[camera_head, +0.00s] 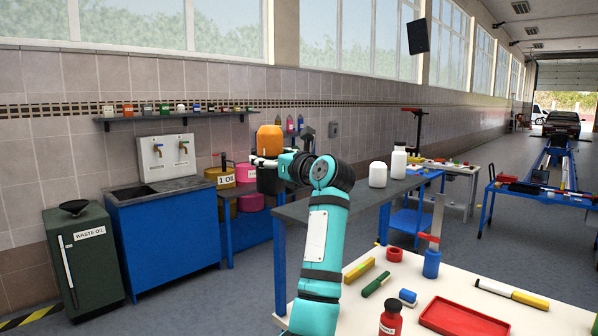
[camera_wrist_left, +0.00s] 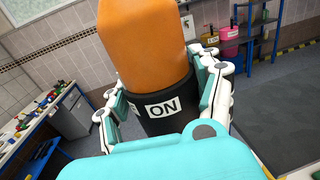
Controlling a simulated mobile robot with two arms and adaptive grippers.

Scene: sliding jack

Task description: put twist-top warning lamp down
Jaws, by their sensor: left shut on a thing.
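The twist-top warning lamp has an orange dome (camera_head: 269,140) and a black base with a white "ON" label. My left gripper (camera_head: 264,163) is shut on its black base and holds the lamp upright in the air, near the left end of the grey-topped bench (camera_head: 345,201) in the picture. In the left wrist view the lamp (camera_wrist_left: 150,45) fills the middle, with a finger of the gripper (camera_wrist_left: 162,98) on either side of the base. The lamp's underside is hidden. My right gripper is not in view.
White bottles (camera_head: 378,174) stand on the grey bench. A pale table (camera_head: 375,318) in front carries a red tray (camera_head: 464,319), a red bottle (camera_head: 391,318) and tools. A blue sink cabinet (camera_head: 170,235) and a green waste oil bin (camera_head: 87,258) stand at the left.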

